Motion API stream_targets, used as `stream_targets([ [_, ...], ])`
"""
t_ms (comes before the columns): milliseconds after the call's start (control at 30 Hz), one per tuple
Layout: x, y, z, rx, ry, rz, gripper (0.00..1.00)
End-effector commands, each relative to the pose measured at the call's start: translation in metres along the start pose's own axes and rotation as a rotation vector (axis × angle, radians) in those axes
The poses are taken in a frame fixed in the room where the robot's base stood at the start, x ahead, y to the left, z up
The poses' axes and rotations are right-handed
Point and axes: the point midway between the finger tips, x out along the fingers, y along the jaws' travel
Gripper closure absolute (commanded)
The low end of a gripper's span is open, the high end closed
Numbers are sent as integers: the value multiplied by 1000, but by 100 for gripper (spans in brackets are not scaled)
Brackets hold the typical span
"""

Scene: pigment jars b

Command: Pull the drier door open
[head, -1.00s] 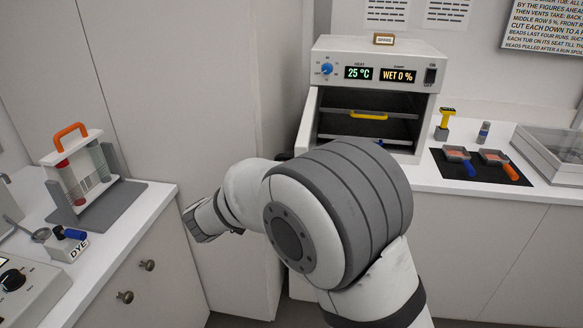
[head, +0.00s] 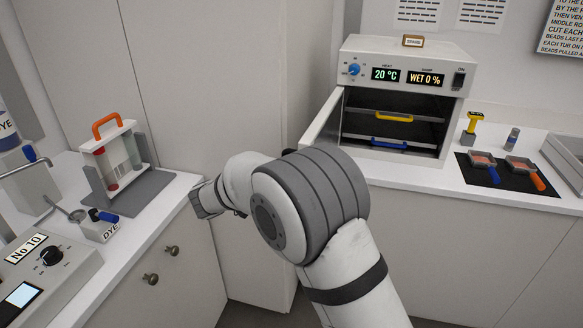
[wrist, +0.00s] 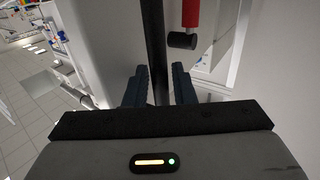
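The drier (head: 402,75) stands on the back counter in the head view, its display reading 20 °C and WET 0 %. Its white door (head: 322,122) stands open at the left side of the opening. Inside are racks with a yellow handle (head: 393,117) and a blue handle (head: 389,144). In the wrist view my gripper (wrist: 160,82) has its two dark fingers on either side of a black upright bar (wrist: 154,40), apparently the door handle, and looks closed on it. In the head view my arm hides the gripper and the handle.
Right of the drier, two small trays lie on a black mat (head: 508,186) near a yellow-topped tool (head: 473,122). A tall cabinet (head: 225,90) stands close left of the door.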

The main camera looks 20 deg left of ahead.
Motion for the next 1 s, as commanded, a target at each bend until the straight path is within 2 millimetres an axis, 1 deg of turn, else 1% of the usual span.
stream_targets([
  [33,0,0,0,0,0,0,73],
  [100,0,0,1,-1,-1,0,68],
  [367,-2,0,1,-1,-1,-1,68],
  [467,-12,0,2,-1,-1,-2,68],
  [700,-54,-1,2,0,-1,-4,68],
  [800,-67,0,2,0,-1,-2,68],
  [900,-76,0,1,0,-1,-2,68],
  [1000,-78,0,1,-1,-1,0,68],
])
